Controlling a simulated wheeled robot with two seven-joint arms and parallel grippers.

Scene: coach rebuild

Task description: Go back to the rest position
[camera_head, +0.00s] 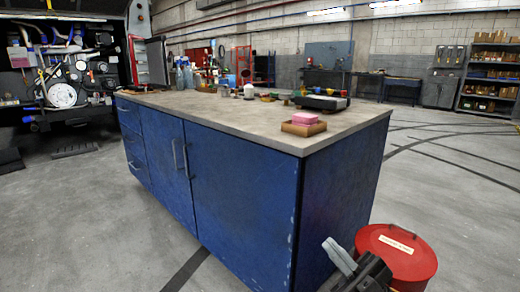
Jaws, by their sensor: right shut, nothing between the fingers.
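My right gripper (339,256) shows at the bottom right, in front of the blue cabinet's near right corner and beside the red can. Its pale grey fingers are shut with nothing between them. Its dark wrist runs down out of the picture and covers part of the can. My left gripper is not in view.
A blue workbench (240,188) with a grey top fills the middle. On it are a tray (304,129) with a pink block (305,118), bottles and small parts. A red lidded can (400,250) stands at right. Open floor lies left and right; an engine bay (65,80) is behind left.

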